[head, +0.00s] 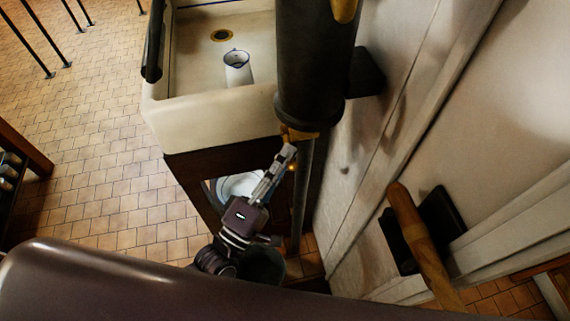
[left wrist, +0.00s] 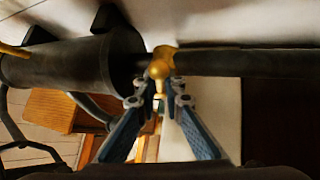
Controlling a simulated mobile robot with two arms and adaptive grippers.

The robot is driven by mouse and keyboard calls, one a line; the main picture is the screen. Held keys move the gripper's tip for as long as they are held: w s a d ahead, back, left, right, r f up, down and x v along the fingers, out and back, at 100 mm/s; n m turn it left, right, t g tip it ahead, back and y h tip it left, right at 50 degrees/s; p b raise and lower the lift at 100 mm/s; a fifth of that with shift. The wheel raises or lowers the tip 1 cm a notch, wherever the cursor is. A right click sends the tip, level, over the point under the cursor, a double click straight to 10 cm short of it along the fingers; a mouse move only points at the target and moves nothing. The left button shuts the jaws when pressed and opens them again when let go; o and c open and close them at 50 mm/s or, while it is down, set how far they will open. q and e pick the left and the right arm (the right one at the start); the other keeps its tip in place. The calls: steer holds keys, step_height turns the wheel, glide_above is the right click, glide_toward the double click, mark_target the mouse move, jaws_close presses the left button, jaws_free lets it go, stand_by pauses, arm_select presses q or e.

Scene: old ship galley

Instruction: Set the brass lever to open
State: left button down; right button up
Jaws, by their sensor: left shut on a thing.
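The brass lever (head: 298,134) sits at the lower end of a black pump cylinder (head: 312,70), where a thinner dark pipe (head: 301,200) continues down. In the left wrist view the brass lever (left wrist: 160,66) shows a rounded knob pointing toward the camera. My left gripper (head: 290,151) reaches up to it from below. In the left wrist view the fingertips of my left gripper (left wrist: 160,88) are closed in on the brass knob. The fingers partly hide the lever, so its exact setting is hard to tell. My right gripper is not in view.
A cream sink (head: 210,110) with a blue-rimmed white jug (head: 237,67) stands left of the pump. White crockery (head: 238,187) sits below it. A wooden handle (head: 413,232) on a black bracket is at the right wall. Tiled floor (head: 90,120) is clear at left.

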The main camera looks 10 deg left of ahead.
arm_select(q)
steer(key=shift+f+m+t+h+b, duration=0.3)
steer(key=shift+f+m+h+b, duration=0.1)
steer(key=shift+m+b, duration=0.3)
steer(key=c, duration=2)
jaws_free()
steer(key=shift+r, duration=0.1)
steer(key=v, duration=1.2)
steer(key=shift+r, duration=0.1)
steer(key=shift+c, duration=0.6)
